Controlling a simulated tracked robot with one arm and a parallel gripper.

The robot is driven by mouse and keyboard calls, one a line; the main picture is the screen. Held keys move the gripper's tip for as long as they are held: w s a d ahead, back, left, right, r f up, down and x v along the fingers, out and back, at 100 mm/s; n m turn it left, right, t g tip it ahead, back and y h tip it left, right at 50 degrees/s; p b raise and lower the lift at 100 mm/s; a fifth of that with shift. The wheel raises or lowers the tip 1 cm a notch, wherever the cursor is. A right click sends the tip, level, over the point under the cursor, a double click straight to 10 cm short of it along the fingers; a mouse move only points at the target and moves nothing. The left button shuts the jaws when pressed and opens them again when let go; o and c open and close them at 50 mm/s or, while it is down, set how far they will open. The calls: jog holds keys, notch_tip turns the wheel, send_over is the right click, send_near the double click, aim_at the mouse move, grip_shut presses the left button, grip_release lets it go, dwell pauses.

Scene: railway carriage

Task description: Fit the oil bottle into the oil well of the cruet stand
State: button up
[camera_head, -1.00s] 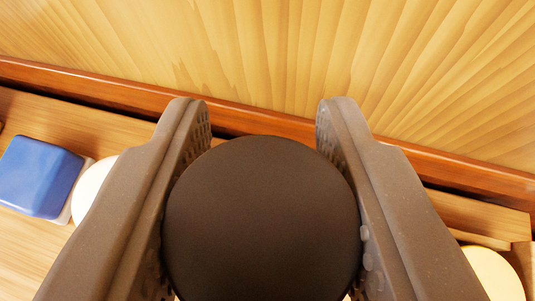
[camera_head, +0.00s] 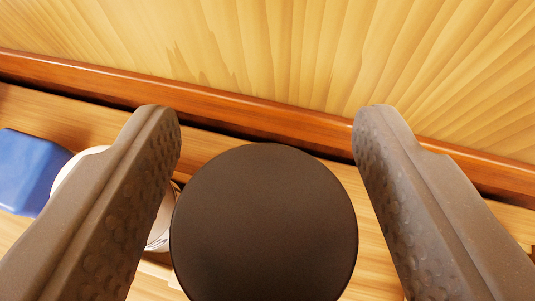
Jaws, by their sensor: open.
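A round dark brown cap or top (camera_head: 264,225) fills the lower middle of the head camera view. I see it from straight above, so its body is hidden and I cannot tell whether it is the oil bottle. My gripper (camera_head: 267,125) is open, with one finger on each side of the dark top. A gap shows between the right finger and the top; the left finger is close to its edge. I cannot make out the cruet stand or its oil well.
A blue block-shaped object (camera_head: 28,172) and a white round object (camera_head: 160,228), partly behind the left finger, lie to the left on the wooden surface (camera_head: 150,283). A reddish wooden rail (camera_head: 240,108) and a pale wood-grain panel (camera_head: 290,50) run along the back.

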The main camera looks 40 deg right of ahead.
jog(key=v, duration=1.2)
jog(key=shift+b, duration=0.4)
jog(key=w+a+r+n+t+y, duration=0.1)
jog(key=w+a+r, duration=0.1)
jog(key=a+r, duration=0.45)
jog(key=w+a+r+n+t, duration=0.15)
jog(key=a+r, duration=0.25)
jog(key=r, duration=0.5)
jog(key=w+a+r+n+t+y, duration=0.1)
jog(key=w+a+r, duration=0.2)
jog(key=a+r, duration=0.35)
jog(key=s+a+r+n+y, duration=0.1)
jog(key=s+a+r, duration=0.3)
jog(key=r, duration=0.5)
jog(key=s+a+r+n+t+y, duration=0.1)
jog(key=s+a+r+y, duration=0.1)
jog(key=s+a+r, duration=0.2)
jog(key=s+a+r+n+t+y, duration=0.1)
jog(key=s+a+r, duration=0.3)
jog(key=r, duration=0.9)
jog(key=a+y, duration=0.1)
jog(key=a, duration=0.2)
jog(key=shift+s+a+r, duration=0.25)
jog(key=shift+s+r, duration=0.1)
jog(key=shift+s, duration=0.05)
jog(key=shift+n, duration=0.25)
jog(key=shift+f, duration=0.1)
